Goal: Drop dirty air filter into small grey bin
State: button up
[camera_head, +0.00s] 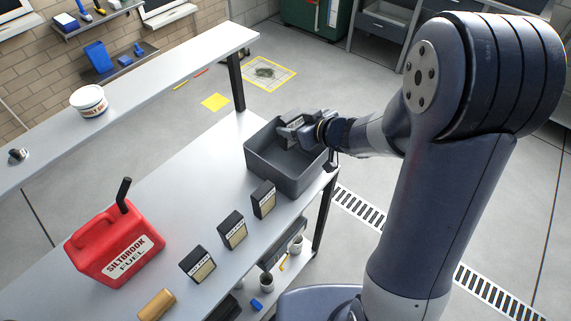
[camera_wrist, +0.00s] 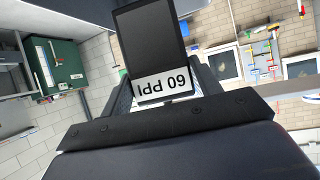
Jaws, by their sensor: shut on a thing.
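My gripper (camera_head: 293,130) is shut on a dark block with a white label, the air filter (camera_wrist: 150,38). In the wrist view the label reads "60 PPI" upside down; I cannot see dirt on it. In the head view the filter and gripper are over the grey bin (camera_head: 262,161), near its back wall. I cannot tell how far above its floor the filter is. The bin is open and stands at the far right end of the lower bench. The part of its inside behind my gripper is hidden.
Three dark labelled blocks (camera_head: 232,231) stand in a row on the bench (camera_head: 180,205), left of the bin. A red fuel can (camera_head: 112,245) and a tan cylinder (camera_head: 157,304) are further left. A raised shelf (camera_head: 150,75) runs behind, holding a white tub (camera_head: 89,101).

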jog(key=shift+f, duration=0.45)
jog(key=o, duration=1.1)
jog(key=p+v, duration=0.1)
jog(key=v, duration=1)
jog(key=shift+p, duration=0.35)
jog(key=shift+w+a, duration=0.1)
jog(key=shift+a, duration=0.05)
